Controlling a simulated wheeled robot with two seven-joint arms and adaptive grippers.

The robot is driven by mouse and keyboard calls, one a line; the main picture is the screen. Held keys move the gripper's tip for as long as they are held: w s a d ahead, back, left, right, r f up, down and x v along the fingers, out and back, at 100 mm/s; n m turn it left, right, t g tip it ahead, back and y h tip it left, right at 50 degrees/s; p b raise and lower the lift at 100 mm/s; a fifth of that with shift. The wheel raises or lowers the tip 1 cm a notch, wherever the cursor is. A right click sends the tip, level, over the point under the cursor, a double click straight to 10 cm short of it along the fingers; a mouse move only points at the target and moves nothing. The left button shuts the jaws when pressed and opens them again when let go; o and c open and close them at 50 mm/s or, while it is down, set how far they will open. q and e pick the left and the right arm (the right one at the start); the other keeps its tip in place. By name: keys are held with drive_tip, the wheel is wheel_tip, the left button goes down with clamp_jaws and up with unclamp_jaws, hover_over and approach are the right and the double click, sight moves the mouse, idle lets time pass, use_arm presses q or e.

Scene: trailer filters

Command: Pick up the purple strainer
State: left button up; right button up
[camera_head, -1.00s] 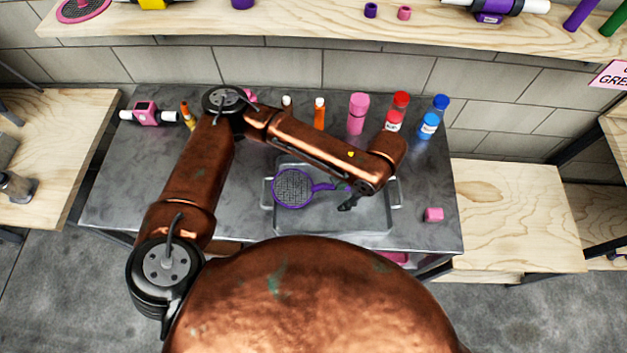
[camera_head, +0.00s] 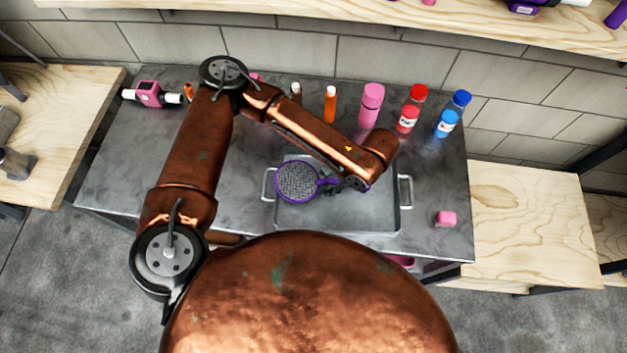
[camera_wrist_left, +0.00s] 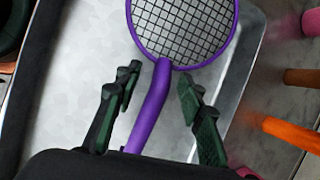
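The purple strainer (camera_head: 297,182) has a round mesh head and a purple handle, and is at the left part of the grey metal tray (camera_head: 377,217). In the left wrist view the strainer (camera_wrist_left: 182,25) shows its mesh at the top, with the handle running down between my fingers. My left gripper (camera_wrist_left: 158,85) is open around the handle, with gaps on both sides. In the head view my left gripper is mostly hidden under its copper wrist, at the handle. My right gripper is not in view.
The tray stands on a grey table. Several bottles, including a pink bottle (camera_head: 371,105) and an orange bottle (camera_head: 330,104), stand behind it. A pink device (camera_head: 150,94) is at the back left.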

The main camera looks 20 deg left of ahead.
use_arm(q)
drive_tip(key=shift+c, duration=0.4)
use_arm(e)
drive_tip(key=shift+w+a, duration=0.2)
use_arm(q)
clamp_jaws()
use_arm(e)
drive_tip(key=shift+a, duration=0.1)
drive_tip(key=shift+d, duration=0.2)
use_arm(q)
drive_tip(key=shift+r, duration=0.7)
drive_tip(key=s+d+r+p, duration=0.3)
drive_tip(key=s+r+p, duration=0.2)
drive_tip(key=s+r, duration=0.8)
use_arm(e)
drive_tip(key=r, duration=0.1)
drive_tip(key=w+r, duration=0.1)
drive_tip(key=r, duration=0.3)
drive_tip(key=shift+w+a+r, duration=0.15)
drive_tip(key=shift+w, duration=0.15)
use_arm(q)
drive_tip(key=w+a+f+n+g+h, duration=0.2)
drive_tip(key=w+a+f+n+g, duration=0.1)
drive_tip(key=w+a+n, duration=0.8)
drive_tip(key=shift+w+f+n+g+h, duration=0.2)
drive_tip(key=shift+w+n+g+h, duration=0.2)
drive_tip(key=shift+w, duration=0.05)
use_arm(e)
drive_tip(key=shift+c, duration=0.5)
